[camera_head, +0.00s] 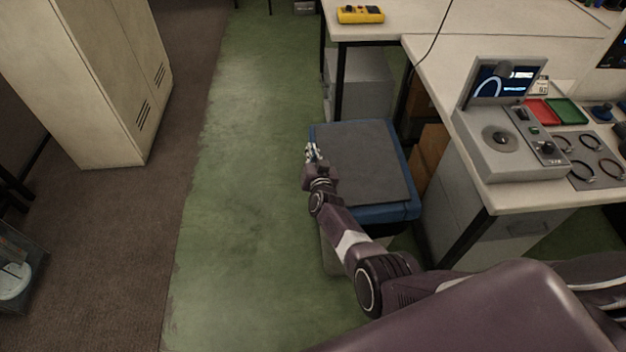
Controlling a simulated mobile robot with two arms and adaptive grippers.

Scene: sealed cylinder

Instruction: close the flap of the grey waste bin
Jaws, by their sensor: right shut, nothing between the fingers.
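The waste bin stands on the green floor beside the workbench. Its light grey body (337,257) shows only in part below the lid. The top has a blue rim (398,214) and a flat dark grey flap (368,165). The flap looks level with the rim, lying flat across the top. My right gripper (312,151) is shut and empty at the left edge of the bin's top. I cannot tell whether it touches the rim. My right forearm crosses in front of the bin's near left corner and hides part of it. My left gripper is not in view.
The workbench (432,68) with a grey instrument (497,150) on it stands close on the bin's right. A yellow device (360,14) lies on the bench at the back. A beige cabinet (95,70) stands at the left. The green floor (240,220) left of the bin is clear.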

